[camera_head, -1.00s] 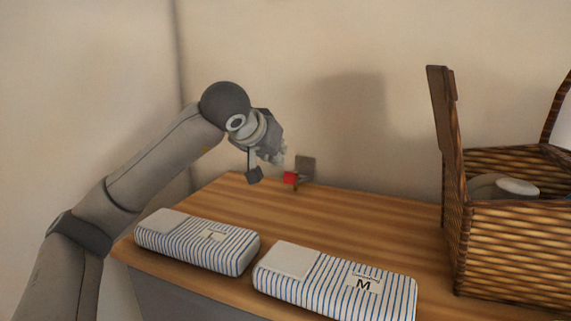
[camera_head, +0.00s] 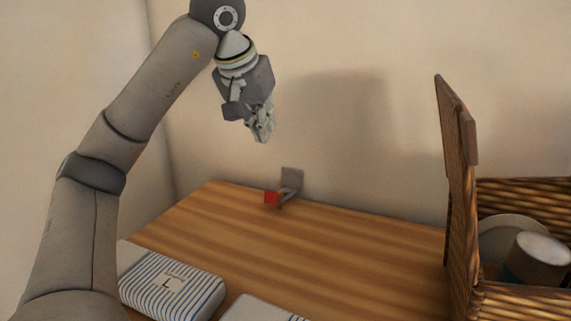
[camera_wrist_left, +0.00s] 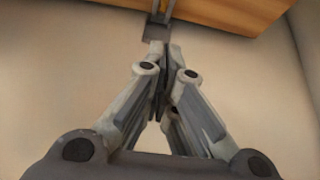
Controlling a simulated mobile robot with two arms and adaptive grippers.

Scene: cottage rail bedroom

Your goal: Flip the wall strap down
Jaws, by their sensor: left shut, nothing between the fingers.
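The wall strap is a small fitting with a grey plate (camera_head: 292,180) on the wall, just above the back edge of the wooden top. A red block-like end (camera_head: 271,198) sticks out from it to the left, low over the wood. My left gripper (camera_head: 264,138) is shut and empty, above and to the left of the strap and clear of it. In the left wrist view the closed fingers (camera_wrist_left: 162,55) point toward the grey plate (camera_wrist_left: 157,32), which they partly cover. My right gripper is not in view.
The wooden top (camera_head: 350,255) is clear in front of the strap. Striped packages, one labelled L (camera_head: 172,285), lie at the front left. A wicker basket (camera_head: 520,300) with a raised lid (camera_head: 455,170) and rounded items stands at the right.

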